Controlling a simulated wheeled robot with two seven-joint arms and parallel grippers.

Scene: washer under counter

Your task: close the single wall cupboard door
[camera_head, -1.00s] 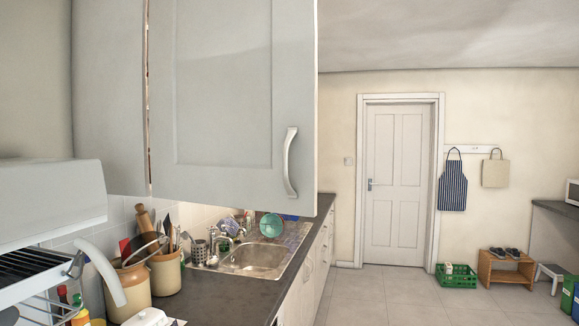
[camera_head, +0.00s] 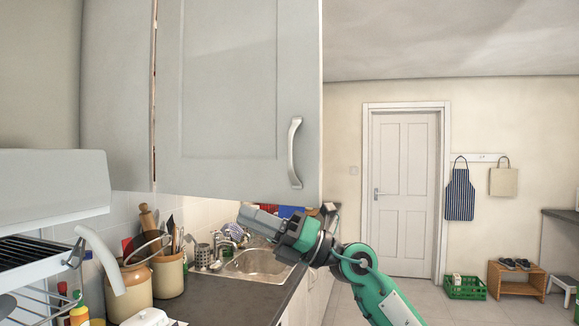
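The pale grey wall cupboard door (camera_head: 230,90) stands open at the upper left, swung out from the cupboard side (camera_head: 117,95). Its panelled face with the curved handle (camera_head: 295,153) is toward me, and a thin dark gap shows along its left hinge edge. The cupboard's inside is hidden. My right gripper (camera_head: 258,219) is just below the door's lower edge in the picture, left of the handle, pointing left. I see no contact with the door. Its finger gap cannot be made out. My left gripper is not in view.
Below are a dark worktop (camera_head: 225,295), utensil jars (camera_head: 168,275) and a metal sink (camera_head: 258,263), partly behind my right arm. A white grill unit (camera_head: 50,185) stands at the left. The floor (camera_head: 450,310) on the right is largely clear.

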